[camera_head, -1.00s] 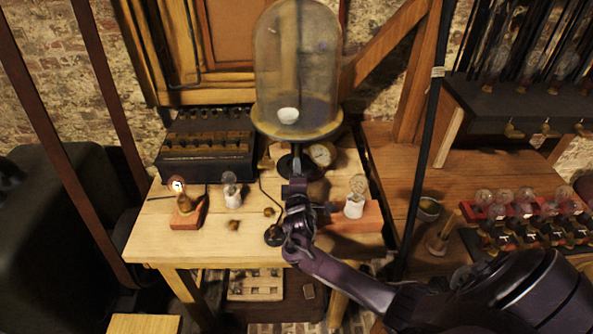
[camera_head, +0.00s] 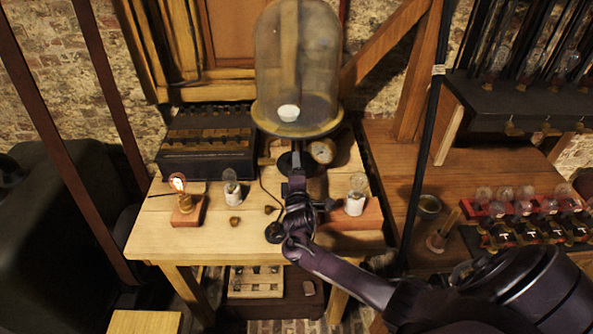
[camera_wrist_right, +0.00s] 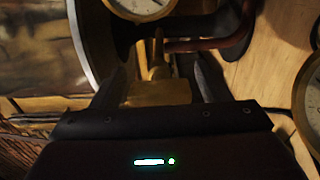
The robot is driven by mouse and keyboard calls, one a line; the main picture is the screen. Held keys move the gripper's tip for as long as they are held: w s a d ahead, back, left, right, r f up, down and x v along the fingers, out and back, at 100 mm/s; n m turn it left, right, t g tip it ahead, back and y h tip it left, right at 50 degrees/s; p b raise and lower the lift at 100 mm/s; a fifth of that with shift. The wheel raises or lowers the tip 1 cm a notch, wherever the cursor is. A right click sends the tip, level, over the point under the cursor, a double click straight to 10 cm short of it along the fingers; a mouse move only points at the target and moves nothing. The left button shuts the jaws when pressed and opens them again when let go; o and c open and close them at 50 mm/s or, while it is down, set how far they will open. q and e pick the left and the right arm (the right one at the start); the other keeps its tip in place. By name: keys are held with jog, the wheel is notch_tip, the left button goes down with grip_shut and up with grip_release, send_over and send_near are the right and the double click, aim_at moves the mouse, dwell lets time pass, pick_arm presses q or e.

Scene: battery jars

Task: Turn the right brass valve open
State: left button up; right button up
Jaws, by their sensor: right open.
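My right gripper (camera_wrist_right: 160,85) is open in the right wrist view, with one dark finger on each side of a brass valve. The brass valve (camera_wrist_right: 157,92) is a squat brass block with a thin upright stem; it sits between the fingers, and I cannot tell whether they touch it. In the head view my right gripper (camera_head: 298,165) reaches to the foot of the glass bell jar (camera_head: 296,60), and the valve is hidden behind it. My left gripper is not in view.
A round gauge (camera_head: 321,152) stands close right of the gripper. Bulbs on stands (camera_head: 184,203) (camera_head: 355,195) and a black battery box (camera_head: 206,150) share the wooden table (camera_head: 170,245). A dark pole (camera_head: 420,170) rises right of the table. The table's front middle is mostly clear.

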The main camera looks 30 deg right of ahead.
jog(key=v, duration=0.8)
jog(key=shift+b, duration=0.45)
jog(key=shift+w, duration=0.15)
